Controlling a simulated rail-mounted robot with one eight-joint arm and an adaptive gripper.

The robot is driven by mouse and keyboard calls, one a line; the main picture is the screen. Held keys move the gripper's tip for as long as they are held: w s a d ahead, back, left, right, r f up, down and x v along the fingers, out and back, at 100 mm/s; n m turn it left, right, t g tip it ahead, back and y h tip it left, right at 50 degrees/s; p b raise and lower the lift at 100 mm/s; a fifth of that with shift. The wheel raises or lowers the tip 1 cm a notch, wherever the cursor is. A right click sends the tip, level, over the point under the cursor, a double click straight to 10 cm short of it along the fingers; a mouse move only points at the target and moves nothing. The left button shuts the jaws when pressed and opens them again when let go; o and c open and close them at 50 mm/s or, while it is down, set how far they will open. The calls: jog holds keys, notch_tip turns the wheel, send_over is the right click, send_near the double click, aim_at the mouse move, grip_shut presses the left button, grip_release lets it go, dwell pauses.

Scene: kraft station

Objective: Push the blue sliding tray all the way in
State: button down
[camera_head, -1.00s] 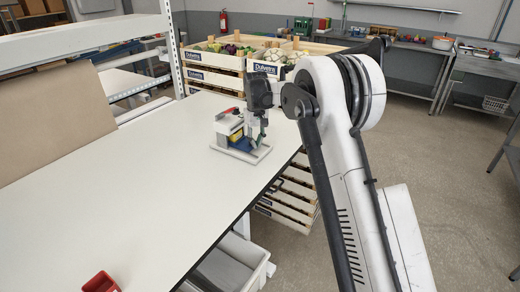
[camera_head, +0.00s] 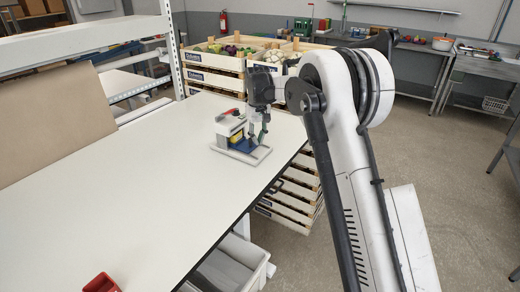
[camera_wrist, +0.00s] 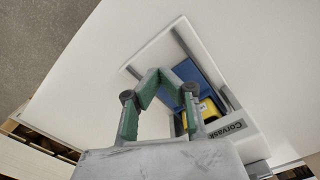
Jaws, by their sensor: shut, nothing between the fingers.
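A small fixture with a white base (camera_head: 262,153) stands on the white table near its right edge. The blue sliding tray (camera_head: 243,146) lies low on this base, partly out of the grey-and-white housing (camera_head: 223,141). In the wrist view the tray (camera_wrist: 201,67) shows as a blue plate with a yellow block (camera_wrist: 209,109) at the housing end. My gripper (camera_head: 263,141) points down over the outer end of the fixture. In the wrist view its green-padded fingers (camera_wrist: 156,73) meet at the tips, empty, beside the tray's edge. I cannot tell whether they touch it.
A red bin (camera_head: 101,283) sits at the table's front. The white tabletop (camera_head: 130,180) left of the fixture is clear.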

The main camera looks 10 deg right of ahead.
jog(key=shift+r+p, duration=0.75)
jog(key=shift+r, duration=1.55)
jog(key=s+d+r+m+t+b, duration=0.1)
jog(key=s+d+r+t, duration=0.1)
jog(key=s+r, duration=0.65)
jog(key=s+d+r+m+t+b, duration=0.15)
jog(key=s+r, duration=0.25)
jog(key=s, duration=1)
jog(key=s+d+f+t+b, duration=0.1)
jog(key=s+f, duration=0.2)
jog(key=s, duration=0.5)
jog(key=s+d+f+m+t, duration=0.1)
jog(key=s+f, duration=0.2)
jog(key=s, duration=0.6)
jog(key=s+d+f+t+b, duration=0.1)
jog(key=s+f, duration=0.2)
jog(key=s, duration=0.5)
jog(key=shift+s+d+f+t+b, duration=0.2)
jog(key=shift+s+f+t+b, duration=0.05)
jog(key=shift+s+t+b, duration=0.1)
